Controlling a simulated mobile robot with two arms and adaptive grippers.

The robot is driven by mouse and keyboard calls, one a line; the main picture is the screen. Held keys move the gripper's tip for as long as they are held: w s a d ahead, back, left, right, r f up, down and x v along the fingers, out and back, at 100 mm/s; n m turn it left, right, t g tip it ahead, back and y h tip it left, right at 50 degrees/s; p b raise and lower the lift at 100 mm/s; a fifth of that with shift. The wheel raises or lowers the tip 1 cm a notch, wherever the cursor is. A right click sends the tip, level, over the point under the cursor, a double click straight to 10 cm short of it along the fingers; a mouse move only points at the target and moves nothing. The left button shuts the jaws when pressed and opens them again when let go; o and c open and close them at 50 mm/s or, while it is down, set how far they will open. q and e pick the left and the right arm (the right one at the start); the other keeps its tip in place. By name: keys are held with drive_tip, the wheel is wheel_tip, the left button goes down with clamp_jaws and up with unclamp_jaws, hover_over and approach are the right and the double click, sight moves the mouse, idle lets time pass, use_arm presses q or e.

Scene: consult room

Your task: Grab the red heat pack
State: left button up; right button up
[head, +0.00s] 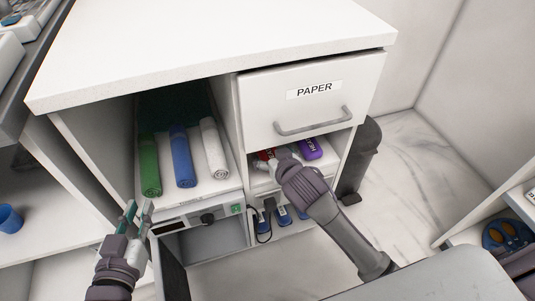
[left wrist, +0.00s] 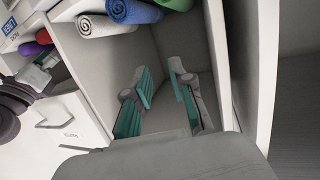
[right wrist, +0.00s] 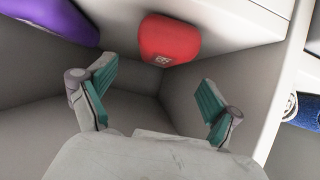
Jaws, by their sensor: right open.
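The red heat pack (right wrist: 168,38) lies in the open compartment under the drawer marked PAPER. In the right wrist view it is just beyond my right gripper (right wrist: 160,85), whose fingers are wide apart and empty. In the head view the red heat pack (head: 265,154) is mostly hidden by the right gripper (head: 271,160), which reaches into the compartment. My left gripper (head: 138,211) is at the lower left, in front of the cabinet. Its fingers (left wrist: 160,68) are apart with nothing between them in the left wrist view.
A purple pack (head: 310,148) lies right of the red one. The PAPER drawer (head: 318,100) is shut above. Rolled green (head: 150,165), blue (head: 181,155) and white towels (head: 214,148) lie in the left compartment. A dark cylinder (head: 362,158) stands right of the cabinet.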

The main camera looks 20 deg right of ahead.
sight(268, 150)
drive_tip(key=shift+w+f, duration=0.15)
drive_tip(key=shift+w, duration=0.1)
drive_tip(key=b+x, duration=0.2)
drive_tip(key=x, duration=0.2)
drive_tip(key=shift+w+f, duration=0.15)
drive_tip(key=shift+w, duration=0.05)
drive_tip(key=shift+w+b, duration=0.2)
drive_tip(key=shift+b, duration=0.1)
drive_tip(key=c, duration=1.3)
drive_tip(key=shift+c, duration=0.7)
use_arm(q)
wheel_tip(268, 150, up, 11)
drive_tip(key=d+t+h, duration=0.1)
drive_tip(key=t+h, duration=0.1)
drive_tip(key=t, duration=0.5)
drive_tip(key=shift+s+d+f, duration=0.15)
drive_tip(key=shift+s+d, duration=0.1)
drive_tip(key=shift+s, duration=0.1)
drive_tip(key=shift+w+f, duration=0.1)
